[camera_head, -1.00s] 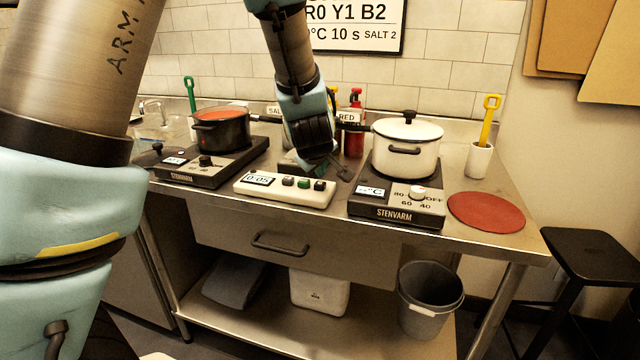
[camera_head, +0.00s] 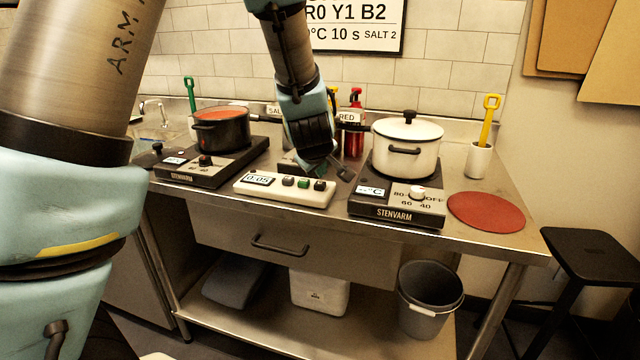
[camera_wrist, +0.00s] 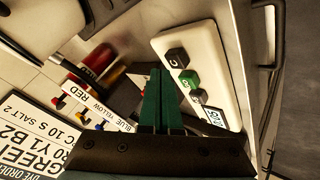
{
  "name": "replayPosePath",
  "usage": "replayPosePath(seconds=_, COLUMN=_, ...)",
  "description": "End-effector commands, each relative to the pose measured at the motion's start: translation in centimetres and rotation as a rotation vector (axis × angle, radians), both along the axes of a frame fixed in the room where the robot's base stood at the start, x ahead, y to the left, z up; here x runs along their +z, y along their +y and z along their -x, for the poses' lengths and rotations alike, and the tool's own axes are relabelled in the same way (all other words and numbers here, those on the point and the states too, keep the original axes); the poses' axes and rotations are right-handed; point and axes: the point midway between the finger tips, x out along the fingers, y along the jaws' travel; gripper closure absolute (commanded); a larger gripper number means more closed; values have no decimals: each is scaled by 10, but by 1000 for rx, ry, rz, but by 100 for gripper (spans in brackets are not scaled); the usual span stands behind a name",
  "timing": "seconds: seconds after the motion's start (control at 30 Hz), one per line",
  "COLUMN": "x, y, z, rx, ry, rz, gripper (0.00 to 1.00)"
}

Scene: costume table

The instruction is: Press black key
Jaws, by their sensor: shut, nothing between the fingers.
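The white key box (camera_head: 285,199) lies near the front edge of the steel table, between the two hobs, with a display at its left end. It has a dark grey key (camera_head: 288,181), a green key (camera_head: 303,183) and a black key (camera_head: 319,185) at the right end. In the wrist view the black key (camera_wrist: 177,58) is farthest from the display, with a pale letter on it. My gripper (camera_wrist: 160,72) is shut and empty, its dark green fingers side by side, left of the key box. In the head view my gripper (camera_head: 322,170) hangs just behind the box; contact is not visible.
A hob with a dark pot (camera_head: 221,130) stands left, and a hob with a white lidded pot (camera_head: 407,145) stands right. Labelled bottles (camera_head: 355,125) stand behind my gripper. A red round mat (camera_head: 486,212) and a white holder (camera_head: 479,160) are at the right.

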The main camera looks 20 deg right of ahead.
Motion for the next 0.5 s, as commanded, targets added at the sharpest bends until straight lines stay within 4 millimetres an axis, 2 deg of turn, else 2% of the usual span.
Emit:
replayPosePath(seconds=0.2, x=-8, y=0, z=0, rx=1, ry=0, rz=-1, gripper=100)
replayPosePath(seconds=0.5, x=-8, y=0, z=0, rx=0, ry=0, rz=0, gripper=100)
